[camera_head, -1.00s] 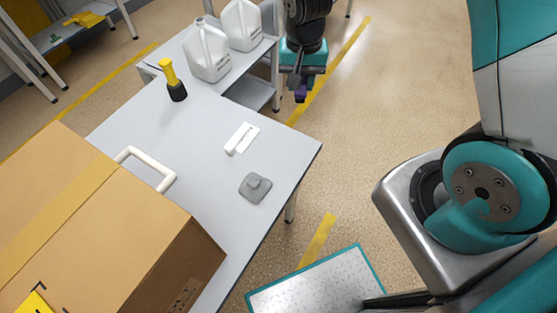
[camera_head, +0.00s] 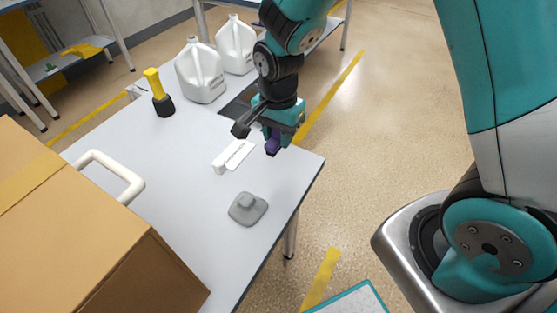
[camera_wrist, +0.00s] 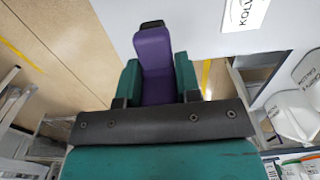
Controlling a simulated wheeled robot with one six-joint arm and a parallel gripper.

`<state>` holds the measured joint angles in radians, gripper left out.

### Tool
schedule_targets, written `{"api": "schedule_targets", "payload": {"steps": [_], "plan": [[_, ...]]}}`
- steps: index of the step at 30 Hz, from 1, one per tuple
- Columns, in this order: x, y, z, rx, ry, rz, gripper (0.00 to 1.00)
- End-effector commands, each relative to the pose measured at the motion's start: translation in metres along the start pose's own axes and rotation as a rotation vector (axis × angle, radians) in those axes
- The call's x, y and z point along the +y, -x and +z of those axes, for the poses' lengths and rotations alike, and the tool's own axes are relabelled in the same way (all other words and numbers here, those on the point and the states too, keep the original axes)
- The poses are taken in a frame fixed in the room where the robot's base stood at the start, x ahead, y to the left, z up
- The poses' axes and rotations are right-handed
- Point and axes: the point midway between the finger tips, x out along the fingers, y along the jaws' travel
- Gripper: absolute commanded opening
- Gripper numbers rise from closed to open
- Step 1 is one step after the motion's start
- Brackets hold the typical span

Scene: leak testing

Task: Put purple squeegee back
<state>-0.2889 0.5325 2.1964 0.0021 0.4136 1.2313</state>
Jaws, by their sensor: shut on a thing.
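The purple squeegee (camera_wrist: 155,70) is held between the fingers of my gripper (camera_wrist: 157,88) in the wrist view, with a dark end pointing away. In the head view my gripper (camera_head: 278,128) is shut on the squeegee (camera_head: 272,143), of which only a small purple part shows below the fingers. It is over the far right part of the grey table (camera_head: 180,225), near its right edge. The rest of the squeegee is hidden by the gripper in the head view.
A white labelled item (camera_head: 233,156) and a grey square block (camera_head: 247,208) lie on the table. A yellow-and-black tool (camera_head: 159,93) stands near white jugs (camera_head: 201,72). A large cardboard box (camera_head: 90,235) and a white handle (camera_head: 115,172) fill the left. Free tabletop lies between them.

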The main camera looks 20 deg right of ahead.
Motion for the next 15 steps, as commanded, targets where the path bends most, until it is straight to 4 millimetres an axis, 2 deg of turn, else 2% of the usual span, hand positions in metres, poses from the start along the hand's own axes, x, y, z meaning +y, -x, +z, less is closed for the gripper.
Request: {"api": "schedule_targets", "payload": {"steps": [1,3,11,15], "plan": [[0.001,-0.015,0.000,-0.002,0.000,0.004,0.00],[0.001,-0.027,0.000,-0.001,0.000,0.003,0.00],[0.000,-0.048,0.000,0.000,0.001,0.000,0.00],[0.000,-0.069,0.000,-0.001,0.001,0.003,0.00]]}}
